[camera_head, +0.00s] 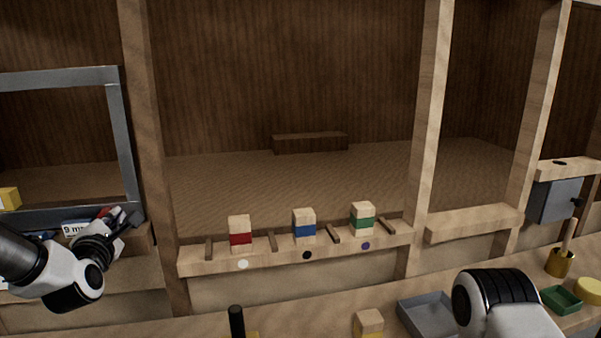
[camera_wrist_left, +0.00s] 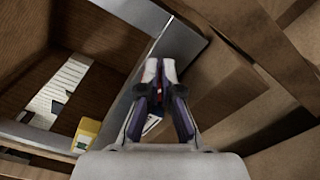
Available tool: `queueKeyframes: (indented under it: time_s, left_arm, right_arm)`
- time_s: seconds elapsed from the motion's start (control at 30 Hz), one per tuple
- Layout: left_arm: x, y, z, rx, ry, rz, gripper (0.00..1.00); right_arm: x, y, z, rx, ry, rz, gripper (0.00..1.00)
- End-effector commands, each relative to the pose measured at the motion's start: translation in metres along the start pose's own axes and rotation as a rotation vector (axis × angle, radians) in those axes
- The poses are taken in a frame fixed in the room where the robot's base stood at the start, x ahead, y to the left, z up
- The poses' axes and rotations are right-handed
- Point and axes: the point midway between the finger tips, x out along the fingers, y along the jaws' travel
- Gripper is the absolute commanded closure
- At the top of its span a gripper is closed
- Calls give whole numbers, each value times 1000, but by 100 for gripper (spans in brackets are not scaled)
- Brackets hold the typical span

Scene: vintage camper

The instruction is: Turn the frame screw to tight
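A grey metal frame (camera_head: 122,130) stands at the left in the head view; its bar also shows in the left wrist view (camera_wrist_left: 172,50). My left gripper (camera_head: 125,220) is at the frame's lower right corner. In the left wrist view its fingertips (camera_wrist_left: 159,66) are close together beside the bar. A small red and blue thing (camera_wrist_left: 157,88) shows in the narrow gap between the fingers; whether they press on it is unclear. I cannot make out the frame screw as such; the fingers may hide it. My right gripper is out of view; only my right arm shows.
A white label (camera_head: 76,229) sits beside the left gripper. A yellow block (camera_head: 9,198) is inside the frame. Red, blue and green banded blocks (camera_head: 304,224) stand on a ledge. A grey tray (camera_head: 425,314) and green tray (camera_head: 561,299) lie on the counter.

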Motion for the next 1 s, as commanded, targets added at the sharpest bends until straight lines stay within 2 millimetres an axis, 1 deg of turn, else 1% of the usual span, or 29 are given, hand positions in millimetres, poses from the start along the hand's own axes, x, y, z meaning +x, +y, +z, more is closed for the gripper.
queueKeyframes:
  time_s: [0.27, 0.33, 0.7, 0.8, 1.0]
  left_arm:
    - [0, -3, 7, -1, 2, -2, 100]
    - [-4, -3, 7, -2, 2, -2, 100]
    - [-54, -3, 7, -1, 0, -1, 100]
    - [-60, -2, 7, -1, 1, 0, 100]
    - [-60, -1, 8, 0, 1, -1, 100]
  right_arm:
    - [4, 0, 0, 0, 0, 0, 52]
    - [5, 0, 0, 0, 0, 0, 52]
    - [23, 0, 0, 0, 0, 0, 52]
    - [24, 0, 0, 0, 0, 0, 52]
    - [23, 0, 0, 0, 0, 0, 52]
